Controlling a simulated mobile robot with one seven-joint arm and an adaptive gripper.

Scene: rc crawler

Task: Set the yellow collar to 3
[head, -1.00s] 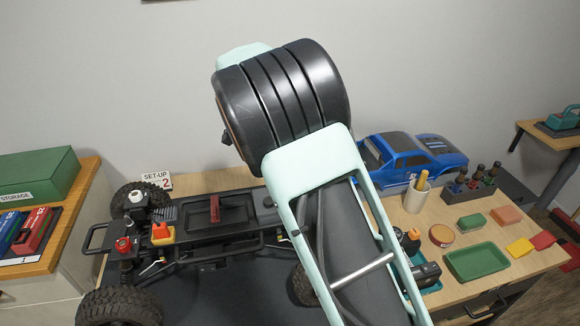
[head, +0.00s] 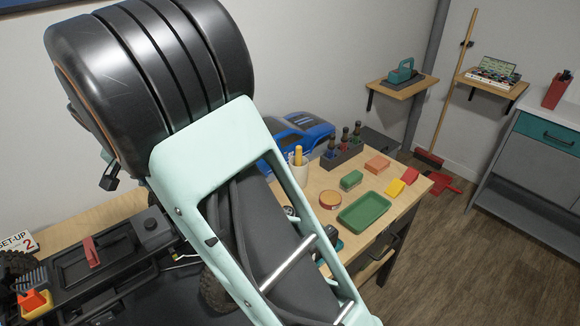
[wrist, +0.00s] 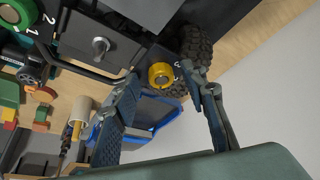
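In the head view my arm hides the collar and much of the crawler (head: 95,262). A sign (head: 18,243) there reads "SET-UP 2".
A green collar (wrist: 18,14) with digits 1 and 2 and a grey knob (wrist: 100,46) lie left in the wrist view. A black bar (wrist: 92,70) runs close to the left finger. In the head view, a green tray (head: 364,212) and a blue car body (head: 297,137) are on the bench.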

